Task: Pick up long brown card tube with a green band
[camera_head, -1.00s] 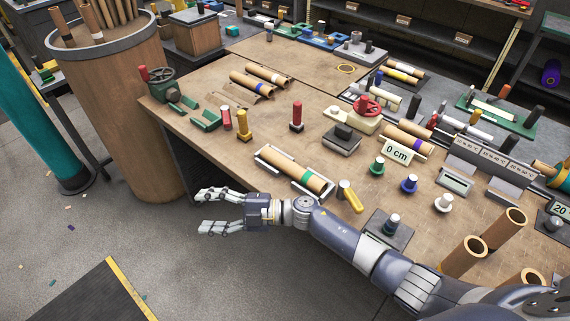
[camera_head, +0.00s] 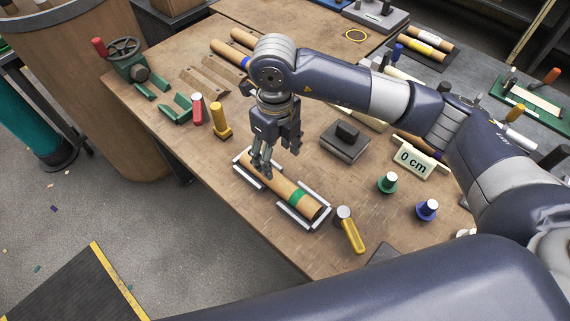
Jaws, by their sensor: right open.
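The long brown card tube with a green band (camera_head: 281,187) lies in a cradle of pale metal rails (camera_head: 314,210) near the front edge of the wooden table. Its green band is toward its near right end. My right gripper (camera_head: 263,171) points down over the tube's far left part, with its fingers open. The fingertips overlap the tube in the picture; I cannot tell whether they touch it. The fingers hide a little of that end. My left gripper is not in view.
A yellow-handled tool (camera_head: 350,232) lies just right of the cradle. A yellow stamp (camera_head: 220,121) and a red cylinder (camera_head: 197,108) stand to the left. Bare tabletop lies in front of the cradle.

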